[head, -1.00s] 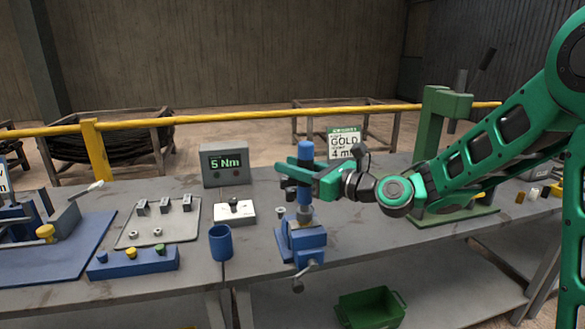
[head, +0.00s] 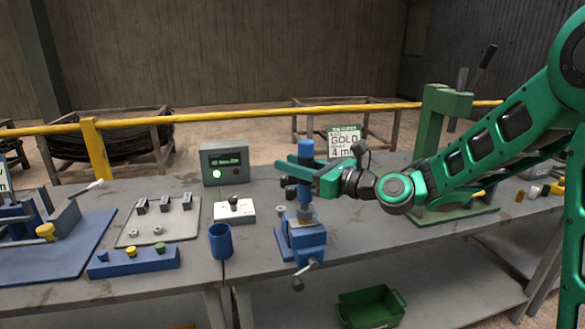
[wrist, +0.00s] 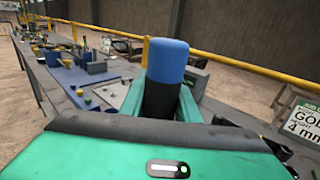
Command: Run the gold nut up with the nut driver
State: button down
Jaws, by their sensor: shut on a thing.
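My gripper (head: 306,173) is shut on the nut driver, which stands upright with a blue top (head: 306,150) and a dark grip. The driver's top also fills the middle of the wrist view (wrist: 166,62). Its lower end is over the blue vise (head: 304,240) at the bench front. A brownish-gold bit shows at the driver's foot; whether it is the gold nut or part of the driver I cannot tell. The grey display box (head: 225,167) shows a small green readout, too small to read, and a lit lamp. The green-topped sign (head: 344,142) reads GOLD and 4 m.
A blue cup (head: 221,241) stands left of the vise. A white box with a black knob (head: 234,211) is behind it. A tray (head: 130,235) with several small parts and a blue block (head: 132,262) with coloured knobs lie further left. A green press (head: 440,150) stands right, behind my arm.

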notch_tip(320, 180, up, 7)
jog(key=shift+f, duration=0.2)
dwell(0.7)
jog(key=shift+s, duration=0.1)
dwell(0.9)
